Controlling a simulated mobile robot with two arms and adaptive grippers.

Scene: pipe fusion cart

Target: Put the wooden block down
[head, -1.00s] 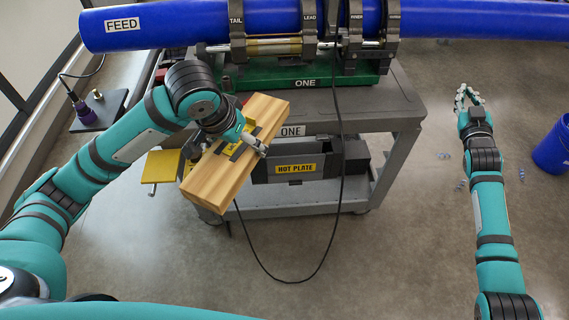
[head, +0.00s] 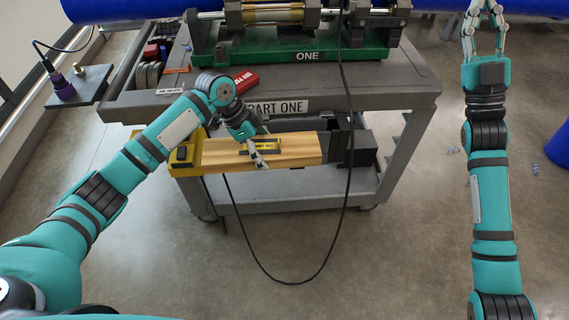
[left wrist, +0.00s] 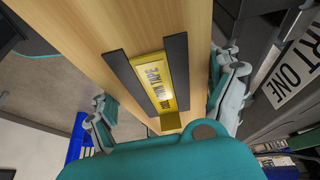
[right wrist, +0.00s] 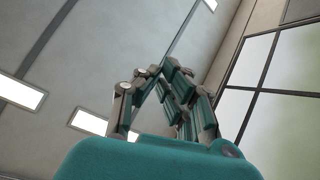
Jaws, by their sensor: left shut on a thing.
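The wooden block (head: 300,147) is a long pale beam with a yellow label plate (left wrist: 156,82) between two dark strips on its top. My left gripper (head: 258,150) is shut across its middle. In the left wrist view its fingers (left wrist: 170,100) lie on either side of the wood (left wrist: 85,30). In the head view the block lies roughly level across the front of the cart's lower part. Its left end overlaps a yellow holder (head: 186,155); contact underneath is hidden. My right gripper (head: 484,30) is open and empty, raised at the upper right, and also shows in its wrist view (right wrist: 160,75).
The grey cart (head: 400,90) carries a green machine base (head: 270,55) marked ONE, and blue pipe (head: 130,10) runs above. A dark box (head: 360,150) is partly behind the block. A black cable (head: 343,200) loops down in front. The floor before the cart is clear.

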